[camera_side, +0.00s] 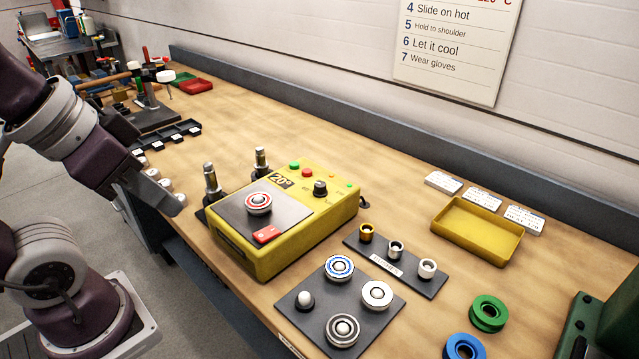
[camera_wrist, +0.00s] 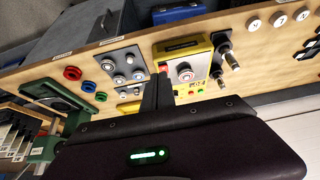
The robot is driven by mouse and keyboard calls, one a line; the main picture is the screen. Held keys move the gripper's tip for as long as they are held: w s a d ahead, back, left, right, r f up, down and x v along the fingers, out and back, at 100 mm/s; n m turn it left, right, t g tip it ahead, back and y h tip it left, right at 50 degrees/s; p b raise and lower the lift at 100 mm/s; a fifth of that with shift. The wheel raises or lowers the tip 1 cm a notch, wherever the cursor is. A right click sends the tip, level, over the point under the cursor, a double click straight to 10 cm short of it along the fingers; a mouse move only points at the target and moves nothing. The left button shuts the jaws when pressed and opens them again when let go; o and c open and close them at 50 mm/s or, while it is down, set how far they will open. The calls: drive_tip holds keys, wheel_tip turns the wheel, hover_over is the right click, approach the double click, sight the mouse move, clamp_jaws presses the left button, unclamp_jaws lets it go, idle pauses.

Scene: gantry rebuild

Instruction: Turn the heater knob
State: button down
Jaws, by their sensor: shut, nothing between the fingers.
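The heater (camera_side: 285,249) is a yellow box on the bench with a grey top plate and a display reading 20°. Its black knob (camera_side: 320,187) stands on the back panel, right of the display, beside green and red buttons. A ringed bearing (camera_side: 258,203) sits on the plate. My gripper (camera_side: 174,206) is left of the heater in the side view, off the bench's front edge and apart from the knob. In the wrist view my gripper (camera_wrist: 159,76) is shut and empty, overlapping part of the heater (camera_wrist: 203,66). I cannot make out the knob there.
Two dark upright posts (camera_side: 211,184) stand at the heater's left. A grey plate with bearings (camera_side: 317,310), a strip of small rings (camera_side: 410,273) and a yellow tray (camera_side: 478,232) lie to its right. Bare bench (camera_side: 330,140) lies behind the heater.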

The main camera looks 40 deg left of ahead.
drive_tip(key=c, duration=1.8)
unclamp_jaws()
drive_tip(key=shift+w, duration=0.1)
drive_tip(key=shift+c, duration=0.2)
drive_tip(key=o, duration=0.7)
drive_tip(key=w+r+n+g, duration=0.1)
drive_tip(key=w+r+n, duration=0.1)
drive_tip(key=w, duration=0.3)
drive_tip(key=shift+w+n+h, duration=0.3)
drive_tip(key=shift+w+h, duration=0.1)
drive_tip(key=n+g+y, duration=0.2)
drive_tip(key=n+y, duration=0.3)
drive_tip(key=n, duration=0.4)
approach(320, 184)
drive_tip(key=f, duration=0.1)
drive_tip(key=x, duration=0.7)
drive_tip(key=shift+w+a, duration=0.15)
drive_tip(key=shift+a, duration=0.05)
drive_tip(key=shift+a+f, duration=0.1)
drive_tip(key=shift+f, duration=0.15)
drive_tip(key=shift+c, duration=0.2)
